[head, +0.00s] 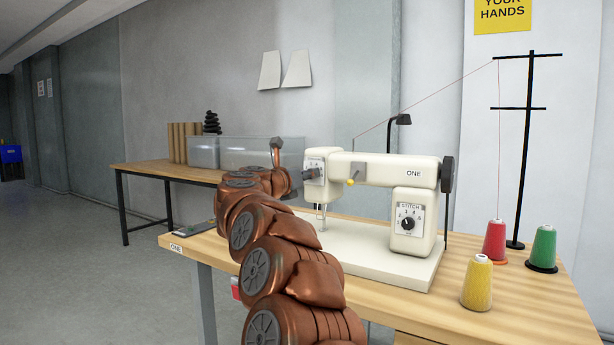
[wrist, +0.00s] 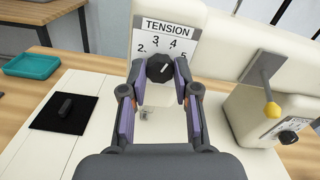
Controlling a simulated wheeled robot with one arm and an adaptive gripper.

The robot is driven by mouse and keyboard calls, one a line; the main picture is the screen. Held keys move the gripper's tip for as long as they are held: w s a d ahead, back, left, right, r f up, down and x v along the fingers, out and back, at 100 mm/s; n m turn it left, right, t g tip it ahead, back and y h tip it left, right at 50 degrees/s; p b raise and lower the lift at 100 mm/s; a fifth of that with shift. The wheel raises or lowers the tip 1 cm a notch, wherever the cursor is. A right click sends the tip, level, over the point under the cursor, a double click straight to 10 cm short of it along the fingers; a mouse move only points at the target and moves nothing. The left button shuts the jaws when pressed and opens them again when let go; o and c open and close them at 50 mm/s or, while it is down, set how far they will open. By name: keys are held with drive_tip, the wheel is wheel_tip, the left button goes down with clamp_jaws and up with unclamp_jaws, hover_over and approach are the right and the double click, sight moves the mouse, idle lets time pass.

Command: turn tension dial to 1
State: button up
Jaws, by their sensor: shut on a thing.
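The cream sewing machine (head: 385,172) marked ONE stands on the wooden table. In the wrist view, its white TENSION plate (wrist: 165,38) shows the numbers 2, 3, 4 and 5; the lower part of the scale is hidden by my fingers. The black tension dial (wrist: 155,66) sits below these numbers, with a white mark on its face. The mark slants up to the right, roughly toward 4; its exact setting is hard to tell. My gripper (wrist: 160,76) is shut on the dial, one finger on each side. In the head view, my arm reaches the machine's left end.
A STITCH dial (head: 408,223) is on the machine's right pillar. A yellow-tipped lever (wrist: 271,108) sticks out right of the tension plate. Red (head: 495,240), green (head: 543,247) and yellow (head: 477,283) thread cones stand right. A black pad (wrist: 63,114) lies left.

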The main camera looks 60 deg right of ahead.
clamp_jaws()
drive_tip(key=shift+r+n+p, duration=0.1)
drive_tip(key=shift+n+p, duration=0.3)
drive_tip(key=shift+p, duration=0.05)
drive_tip(key=n+p, duration=2.3)
drive_tip(key=p, duration=0.3)
drive_tip(key=shift+p, duration=0.4)
drive_tip(key=shift+f, duration=0.2)
